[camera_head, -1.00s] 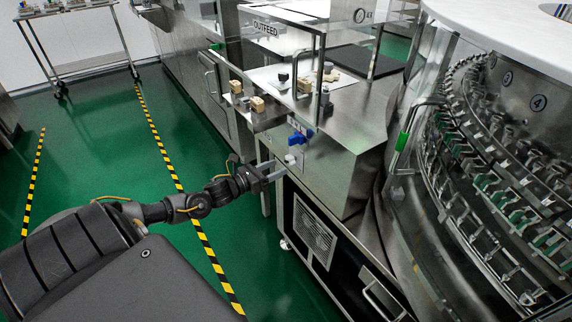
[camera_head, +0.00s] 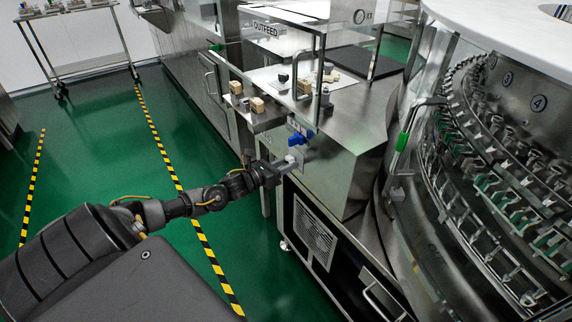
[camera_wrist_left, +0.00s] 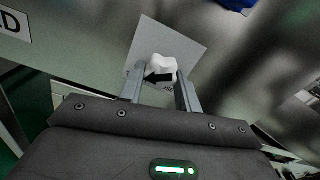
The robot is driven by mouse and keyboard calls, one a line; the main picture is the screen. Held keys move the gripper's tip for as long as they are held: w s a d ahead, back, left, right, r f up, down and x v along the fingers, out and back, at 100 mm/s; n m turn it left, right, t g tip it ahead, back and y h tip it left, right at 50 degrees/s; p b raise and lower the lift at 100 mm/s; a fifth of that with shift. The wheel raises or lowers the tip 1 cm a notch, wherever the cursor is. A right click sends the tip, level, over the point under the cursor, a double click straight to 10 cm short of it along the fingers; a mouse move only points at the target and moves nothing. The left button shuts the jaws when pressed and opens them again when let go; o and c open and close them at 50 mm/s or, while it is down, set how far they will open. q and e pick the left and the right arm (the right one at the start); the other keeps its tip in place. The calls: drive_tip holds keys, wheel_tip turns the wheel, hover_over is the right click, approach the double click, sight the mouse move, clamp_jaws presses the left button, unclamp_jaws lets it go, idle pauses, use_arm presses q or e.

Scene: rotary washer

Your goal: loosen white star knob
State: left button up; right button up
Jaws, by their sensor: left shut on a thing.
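The white star knob (camera_wrist_left: 161,67) sits on a pale square plate (camera_wrist_left: 190,47) on the machine's side face. In the left wrist view it lies between the two finger ends of my left gripper (camera_wrist_left: 160,85), which is shut on it. In the head view my left gripper (camera_head: 287,164) reaches the plate from the left, and its fingers largely hide the knob. My right gripper is in neither view.
A blue knob (camera_head: 298,138) is just above the white one. Small tan blocks (camera_head: 257,104) stand on a ledge above. The rotary washer carousel (camera_head: 490,170) fills the right side. Green floor (camera_head: 110,150) is clear at left.

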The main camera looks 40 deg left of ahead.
use_arm(q)
drive_tip(key=shift+c, duration=0.4)
